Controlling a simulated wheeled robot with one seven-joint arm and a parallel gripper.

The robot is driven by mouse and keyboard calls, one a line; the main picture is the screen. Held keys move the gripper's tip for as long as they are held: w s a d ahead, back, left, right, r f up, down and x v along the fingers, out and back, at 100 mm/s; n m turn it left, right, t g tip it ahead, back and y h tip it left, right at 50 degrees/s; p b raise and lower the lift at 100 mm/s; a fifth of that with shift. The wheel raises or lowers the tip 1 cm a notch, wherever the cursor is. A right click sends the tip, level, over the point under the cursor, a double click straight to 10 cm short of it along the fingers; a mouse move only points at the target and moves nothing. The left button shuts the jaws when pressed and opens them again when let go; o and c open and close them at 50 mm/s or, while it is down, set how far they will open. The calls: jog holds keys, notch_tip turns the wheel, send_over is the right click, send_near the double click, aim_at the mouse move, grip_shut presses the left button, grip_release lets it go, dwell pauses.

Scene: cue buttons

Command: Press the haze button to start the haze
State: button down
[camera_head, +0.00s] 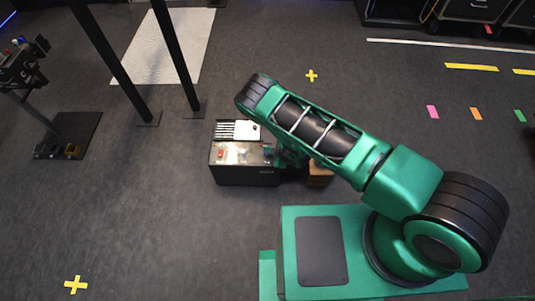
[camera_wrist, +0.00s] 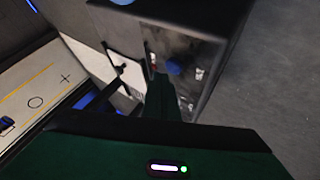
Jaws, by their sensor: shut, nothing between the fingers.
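A dark box (camera_head: 243,175) stands on the floor left of my arm in the head view. On its top are a red button (camera_head: 221,153) and a pale button (camera_head: 243,152). I cannot read which button is the haze one. My gripper (camera_head: 279,158) is at the box's right end, partly hidden by my arm. In the wrist view my shut, empty gripper (camera_wrist: 162,95) points at the box's panel, where a blue round part (camera_wrist: 174,68) shows. I cannot tell whether the fingertips touch the panel.
A white card (camera_head: 246,130) lies on the box's back part. A brown block (camera_head: 320,174) sits right of the box, partly behind my arm. Two black poles (camera_head: 177,55) stand to the upper left. The floor at lower left is clear apart from yellow tape (camera_head: 76,285).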

aim_at(269, 155)
jog(key=shift+f, duration=0.1)
jog(key=shift+f, duration=0.3)
jog(key=shift+f, duration=0.45)
dwell(0.8)
jog(key=shift+r, duration=0.9)
jog(key=shift+r, duration=2.5)
jog(key=shift+r, duration=0.1)
